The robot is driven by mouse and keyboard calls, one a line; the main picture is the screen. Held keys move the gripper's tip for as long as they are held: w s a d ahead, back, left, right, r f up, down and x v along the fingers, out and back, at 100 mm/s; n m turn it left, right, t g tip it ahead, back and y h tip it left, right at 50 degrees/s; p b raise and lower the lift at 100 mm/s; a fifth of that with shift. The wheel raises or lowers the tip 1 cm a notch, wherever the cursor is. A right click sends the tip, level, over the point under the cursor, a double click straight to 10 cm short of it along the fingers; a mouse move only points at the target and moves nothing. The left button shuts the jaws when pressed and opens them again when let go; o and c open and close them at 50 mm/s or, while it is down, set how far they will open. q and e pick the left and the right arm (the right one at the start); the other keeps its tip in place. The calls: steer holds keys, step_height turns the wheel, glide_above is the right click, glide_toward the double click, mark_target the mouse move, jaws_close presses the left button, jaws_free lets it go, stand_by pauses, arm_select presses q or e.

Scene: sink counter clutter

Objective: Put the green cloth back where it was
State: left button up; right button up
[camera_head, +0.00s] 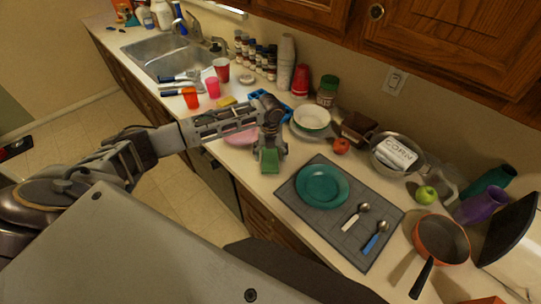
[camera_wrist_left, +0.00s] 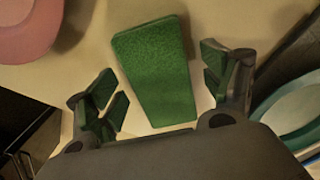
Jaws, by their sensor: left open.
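The green cloth (camera_head: 269,161) is a small, flat, tapered piece at the front edge of the counter, left of the grey mat. In the left wrist view the cloth (camera_wrist_left: 158,70) lies flat on the pale counter, between and beyond my fingertips, with a gap on both sides. My left gripper (camera_head: 270,153) points down over it from the left. In the left wrist view my left gripper (camera_wrist_left: 166,95) is open and empty, with green pads on its fingers. My right gripper is not in view.
A pink plate (camera_head: 240,136) is just left of the cloth. The grey mat (camera_head: 340,228) with a teal plate (camera_head: 322,186) and two spoons is to the right. A bowl (camera_head: 312,118), a blue rack (camera_head: 256,104) and a red apple (camera_head: 341,146) stand behind. The counter's front edge is close.

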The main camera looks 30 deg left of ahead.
mark_target(271, 155)
arm_select(q)
step_height(271, 155, up, 12)
steer(key=b, duration=0.2)
steer(key=shift+f, duration=0.15)
steer(key=shift+f, duration=0.1)
stand_by(0.8)
